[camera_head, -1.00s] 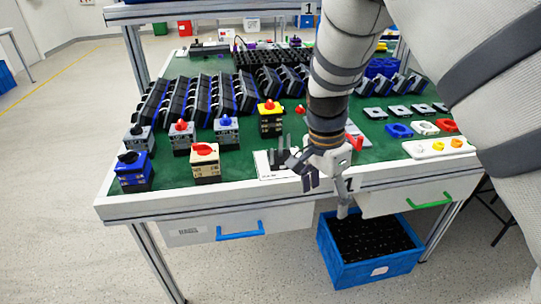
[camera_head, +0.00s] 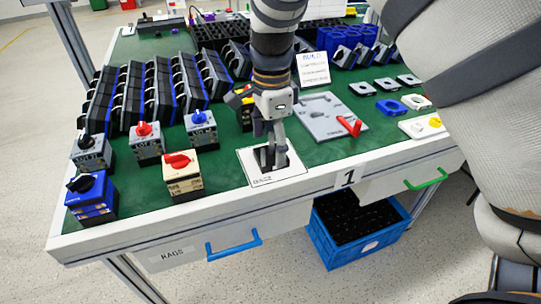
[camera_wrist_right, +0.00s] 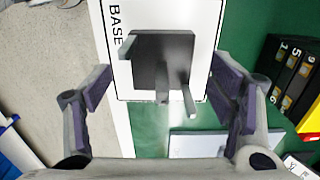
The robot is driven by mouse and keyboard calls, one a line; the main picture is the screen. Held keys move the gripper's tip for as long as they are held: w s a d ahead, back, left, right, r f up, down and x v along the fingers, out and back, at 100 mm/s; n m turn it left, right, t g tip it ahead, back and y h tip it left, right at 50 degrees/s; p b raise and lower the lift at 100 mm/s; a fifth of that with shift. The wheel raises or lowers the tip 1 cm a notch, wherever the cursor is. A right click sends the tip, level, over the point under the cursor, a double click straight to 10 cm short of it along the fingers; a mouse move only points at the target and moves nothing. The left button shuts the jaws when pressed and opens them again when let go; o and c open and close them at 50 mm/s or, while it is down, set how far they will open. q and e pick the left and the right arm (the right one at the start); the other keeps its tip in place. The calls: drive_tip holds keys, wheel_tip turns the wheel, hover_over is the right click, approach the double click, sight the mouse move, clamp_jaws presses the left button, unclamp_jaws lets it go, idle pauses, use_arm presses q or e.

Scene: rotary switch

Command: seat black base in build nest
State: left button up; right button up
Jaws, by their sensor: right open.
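The black base (camera_head: 264,157) with upright prongs stands on a white card (camera_head: 290,173) at the table's front. In the right wrist view the black base (camera_wrist_right: 150,62) lies on the card marked BASE (camera_wrist_right: 205,30), between and beyond the fingertips. My right gripper (camera_head: 270,136) is over the base, pointing down; in its wrist view the fingers (camera_wrist_right: 163,96) are spread and empty, apart from the base. In the head view the gripper partly hides the base. A grey plate with a red lever (camera_head: 349,127), by a BUILD sign (camera_head: 313,68), lies right of the gripper. My left gripper is not in view.
Several switch units stand front left, including a blue one (camera_head: 91,196) and a cream one with a red knob (camera_head: 183,176). Rows of tilted black holders (camera_head: 130,92) stand behind. A blue crate (camera_head: 358,228) is below the table's front edge. Green tabletop is clear beside the card.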

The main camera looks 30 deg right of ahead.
drive_tip(key=shift+f, duration=0.8)
drive_tip(key=c, duration=1.3)
drive_tip(key=shift+r, duration=0.1)
